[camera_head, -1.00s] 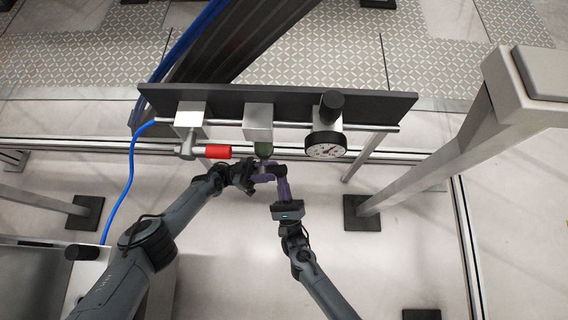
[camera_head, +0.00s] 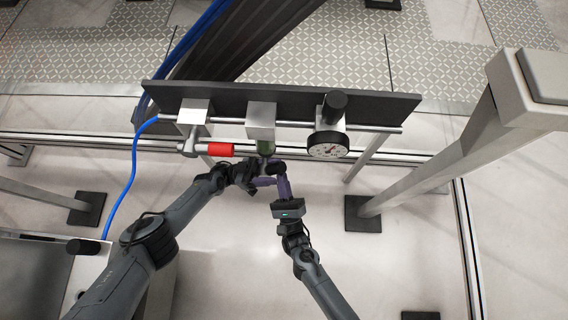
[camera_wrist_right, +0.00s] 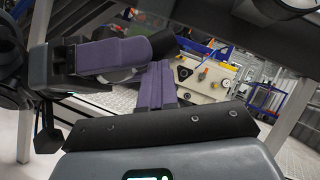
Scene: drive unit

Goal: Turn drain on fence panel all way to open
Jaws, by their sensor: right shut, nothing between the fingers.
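The fence panel (camera_head: 385,104) is a dark bar carrying three fittings. Its middle fitting is a silver block (camera_head: 261,116) with a green bowl (camera_head: 266,147) below; the drain at the bowl's lower end is hidden by my grippers. My left gripper (camera_head: 262,182), with purple fingers, is just below the bowl; I cannot tell whether it touches or grips the drain. My right gripper (camera_head: 283,185) is shut and empty, pointing up beside the left one. In the right wrist view, the right gripper's purple fingers (camera_wrist_right: 160,82) stand upright near the left gripper's purple finger (camera_wrist_right: 118,58).
A red-handled valve (camera_head: 219,150) is left of the bowl. A round gauge (camera_head: 327,146) with a black knob (camera_head: 334,104) is to its right. A blue hose (camera_head: 134,165) hangs at left. A post (camera_head: 425,165) stands at right.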

